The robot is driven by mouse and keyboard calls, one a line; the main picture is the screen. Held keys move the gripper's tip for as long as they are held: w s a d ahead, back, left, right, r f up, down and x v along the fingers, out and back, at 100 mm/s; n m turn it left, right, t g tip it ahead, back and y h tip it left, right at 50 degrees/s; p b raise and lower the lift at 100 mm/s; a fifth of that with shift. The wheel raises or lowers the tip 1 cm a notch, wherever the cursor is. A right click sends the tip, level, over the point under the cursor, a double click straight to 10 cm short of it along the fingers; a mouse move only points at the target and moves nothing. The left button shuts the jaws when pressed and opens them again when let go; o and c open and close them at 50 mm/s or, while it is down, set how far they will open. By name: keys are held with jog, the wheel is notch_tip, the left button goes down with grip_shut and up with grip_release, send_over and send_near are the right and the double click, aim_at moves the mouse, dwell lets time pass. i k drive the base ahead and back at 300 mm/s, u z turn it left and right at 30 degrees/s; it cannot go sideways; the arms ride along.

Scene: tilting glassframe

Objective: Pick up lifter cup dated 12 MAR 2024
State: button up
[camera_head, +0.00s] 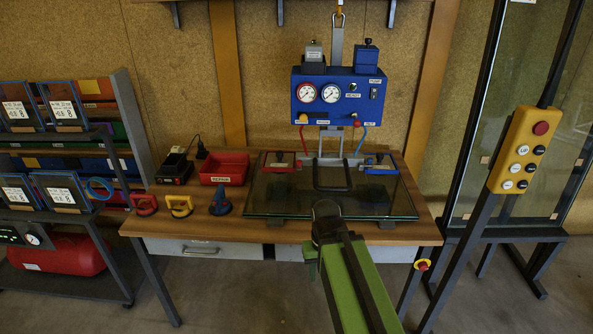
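Three hand-held lifter cups stand in a row on the left front of the wooden bench: a red cup (145,204), a yellow cup (181,206) and a blue cup (220,202). No date can be read on them. A red pad (279,162) and a blue pad (380,167) with small labels rest over the glass pane, below the blue gauge unit (340,97); their print is too small to read. My green arm reaches up from the bottom, right of the three cups. Its dark end (326,211) is in front of the glass; finger opening cannot be made out.
The glass pane (270,199) covers the bench's middle and right. A red bin (225,168) and a black box (174,168) stand behind the cups. A rack (117,132) with labelled panes is left.

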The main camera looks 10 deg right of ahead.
aim_at(280, 158)
jog(key=u, duration=0.25)
jog(key=i, duration=0.9)
jog(key=u, duration=0.5)
jog(key=k, duration=0.1)
jog(key=u, duration=2.45)
jog(key=k, duration=0.9)
jog(key=z, duration=1.3)
